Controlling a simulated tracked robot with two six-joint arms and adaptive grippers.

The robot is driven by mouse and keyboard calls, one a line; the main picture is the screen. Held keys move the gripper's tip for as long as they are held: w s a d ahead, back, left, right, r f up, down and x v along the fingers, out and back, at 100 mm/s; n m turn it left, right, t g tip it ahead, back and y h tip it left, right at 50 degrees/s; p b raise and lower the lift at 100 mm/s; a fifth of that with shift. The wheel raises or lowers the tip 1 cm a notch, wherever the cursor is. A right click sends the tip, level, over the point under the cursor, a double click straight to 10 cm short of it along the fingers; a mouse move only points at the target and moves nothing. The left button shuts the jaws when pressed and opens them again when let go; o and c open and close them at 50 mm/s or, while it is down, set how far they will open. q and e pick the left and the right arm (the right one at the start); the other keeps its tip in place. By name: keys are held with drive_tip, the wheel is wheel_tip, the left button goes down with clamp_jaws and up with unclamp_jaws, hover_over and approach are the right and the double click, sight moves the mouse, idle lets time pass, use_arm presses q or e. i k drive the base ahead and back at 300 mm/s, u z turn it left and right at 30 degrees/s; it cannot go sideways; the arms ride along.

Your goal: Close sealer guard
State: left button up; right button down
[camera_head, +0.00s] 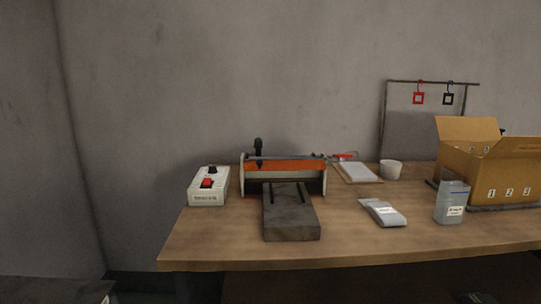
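The sealer (318,184) stands on the left half of the wooden table, with pale end plates and an orange strip (285,167) across it. A thin bar runs along its top, and a black handle (258,148) stands upright at its left. I cannot tell for sure which part is the guard or how far open it is. A dark grey block (291,222) with two dark slots sits directly in front of the sealer. Neither of my grippers is in view.
A white control box (208,188) with a red switch stands left of the sealer. To the right are a clipboard (357,172), a white cup (391,170), a grey-white packet (382,212), a clear labelled container (452,202) and an open carton (490,172). Bare table (345,235) lies in front.

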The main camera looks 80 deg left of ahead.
sight(294, 165)
drive_tip(key=z, duration=0.4)
drive_tip(key=i, duration=0.85)
drive_tip(key=u, duration=2.75)
drive_tip(key=k, duration=0.9)
drive_tip(key=u, duration=0.2)
drive_tip(key=i, duration=0.85)
drive_tip(key=z, duration=0.05)
